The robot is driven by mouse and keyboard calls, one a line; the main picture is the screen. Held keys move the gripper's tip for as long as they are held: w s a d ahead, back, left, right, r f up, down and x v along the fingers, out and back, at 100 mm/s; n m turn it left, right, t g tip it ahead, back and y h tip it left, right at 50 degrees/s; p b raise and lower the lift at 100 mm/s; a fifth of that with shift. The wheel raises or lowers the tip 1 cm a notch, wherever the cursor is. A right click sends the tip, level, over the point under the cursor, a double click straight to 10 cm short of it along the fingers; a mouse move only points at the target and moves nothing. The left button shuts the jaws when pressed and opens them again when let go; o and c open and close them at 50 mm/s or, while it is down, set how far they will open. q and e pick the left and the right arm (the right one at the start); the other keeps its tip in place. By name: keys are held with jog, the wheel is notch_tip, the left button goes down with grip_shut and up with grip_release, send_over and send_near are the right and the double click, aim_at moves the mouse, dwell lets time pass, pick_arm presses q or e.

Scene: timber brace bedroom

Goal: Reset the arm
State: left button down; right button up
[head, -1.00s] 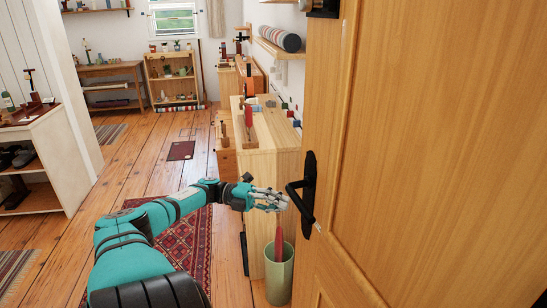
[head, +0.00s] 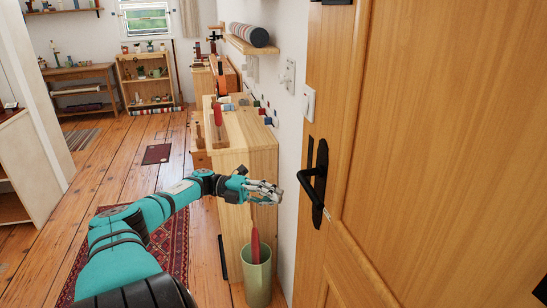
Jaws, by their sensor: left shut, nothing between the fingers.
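My left arm comes in from the lower left and reaches forward over the rug. My left gripper (head: 268,191) is shut and empty. In the picture it lies to the left of the black door handle (head: 312,184), with a gap between them. The handle sits on the wooden door (head: 430,130), which fills the right side of the view. My right gripper is not in view.
A light wooden cabinet (head: 245,135) stands along the wall behind my gripper. A green bin (head: 257,278) holding a red item stands below it. A patterned rug (head: 170,250) lies on the plank floor. Open floor runs toward the far shelf (head: 147,85).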

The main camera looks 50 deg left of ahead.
pick_arm(q)
jog(key=v, duration=0.7)
jog(key=shift+s+a, duration=0.1)
jog(key=shift+s, duration=0.05)
